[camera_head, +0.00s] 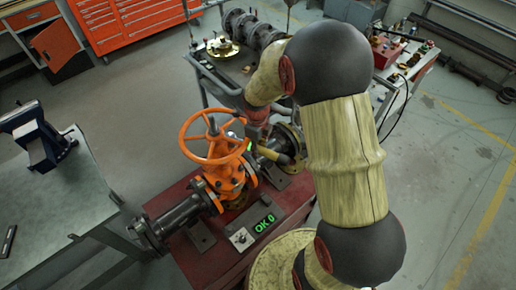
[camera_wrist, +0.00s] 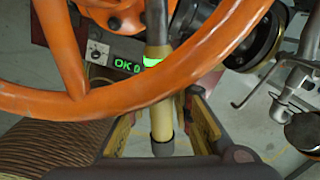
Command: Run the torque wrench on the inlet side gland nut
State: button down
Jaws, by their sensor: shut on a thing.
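The orange gate valve (camera_head: 226,180) stands on a red bench, with its orange handwheel (camera_head: 214,138) on top. The torque wrench has a yellowish handle (camera_wrist: 163,108) and a lit green band (camera_wrist: 152,62); its handle also shows in the head view (camera_head: 274,155). My gripper (camera_wrist: 165,118) is shut on the handle, just beyond the handwheel rim in the wrist view. The wrench's grey shaft runs up towards the valve bonnet. The handwheel rim crosses in front, and the gland nuts and wrench head cannot be made out. A display (camera_head: 265,222) reads "OK 0" in green.
The handwheel rim is very close to my wrist camera. Flanged pipes (camera_head: 178,218) extend from the valve along the red bench (camera_head: 205,262). A grey table with a vise (camera_head: 38,138) is at left. A cart with flanged parts (camera_head: 262,38) stands behind.

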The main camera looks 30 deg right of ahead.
jog(key=shift+f+b, duration=0.25)
jog(key=shift+b, duration=0.05)
dwell(0.9)
jog(key=shift+r, duration=0.2)
dwell(0.3)
jog(key=shift+r+p, duration=0.9)
jog(key=shift+r, duration=0.55)
jog(key=s+d, duration=0.8)
jog(key=s, duration=0.3)
jog(key=shift+s, duration=0.3)
dwell(0.6)
jog(key=shift+a, duration=0.1)
